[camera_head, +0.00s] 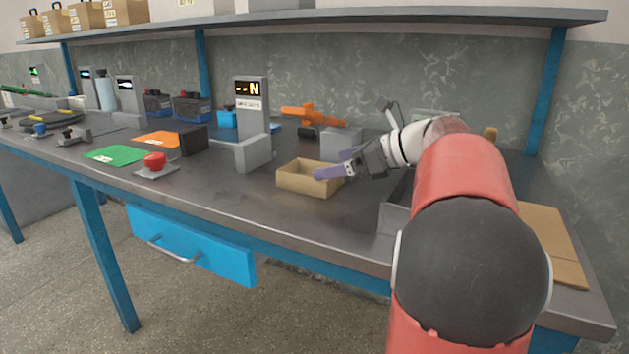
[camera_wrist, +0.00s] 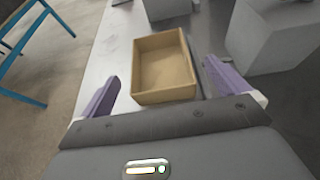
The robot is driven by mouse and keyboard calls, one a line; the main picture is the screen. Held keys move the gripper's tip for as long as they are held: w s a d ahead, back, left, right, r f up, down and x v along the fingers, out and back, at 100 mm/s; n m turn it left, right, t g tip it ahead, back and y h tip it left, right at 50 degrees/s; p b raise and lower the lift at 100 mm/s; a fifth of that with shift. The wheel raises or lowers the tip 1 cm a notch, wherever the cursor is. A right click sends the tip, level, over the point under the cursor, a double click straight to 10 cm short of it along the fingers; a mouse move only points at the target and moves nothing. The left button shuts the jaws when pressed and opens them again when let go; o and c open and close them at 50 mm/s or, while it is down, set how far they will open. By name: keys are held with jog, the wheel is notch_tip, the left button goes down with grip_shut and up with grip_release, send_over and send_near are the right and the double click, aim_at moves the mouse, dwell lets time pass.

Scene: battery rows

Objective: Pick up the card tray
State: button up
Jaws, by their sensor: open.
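The card tray (camera_head: 296,182) is a small, open, light-brown box on the grey workbench, near its front edge. It looks empty in the wrist view (camera_wrist: 163,97). My gripper (camera_head: 333,164) is open, with purple fingers, at the tray's right end in the head view. In the wrist view my gripper's fingers (camera_wrist: 158,84) are spread wider than the tray, one to each side, with the tray ahead between them. I cannot tell whether either finger touches it. Nothing is held.
A grey stand with a lit display (camera_head: 252,115) is just behind and left of the tray. A red button (camera_head: 154,161) and green mat (camera_head: 115,155) lie left. Bare bench (camera_head: 225,185) lies left of the tray.

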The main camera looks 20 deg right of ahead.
aim_at(320, 167)
jog(key=x, duration=0.4)
jog(key=shift+w+a+f, duration=0.15)
jog(key=shift+w+a, duration=0.05)
jog(key=shift+a, duration=0.1)
jog(key=c, duration=1)
jog(key=shift+o, duration=0.2)
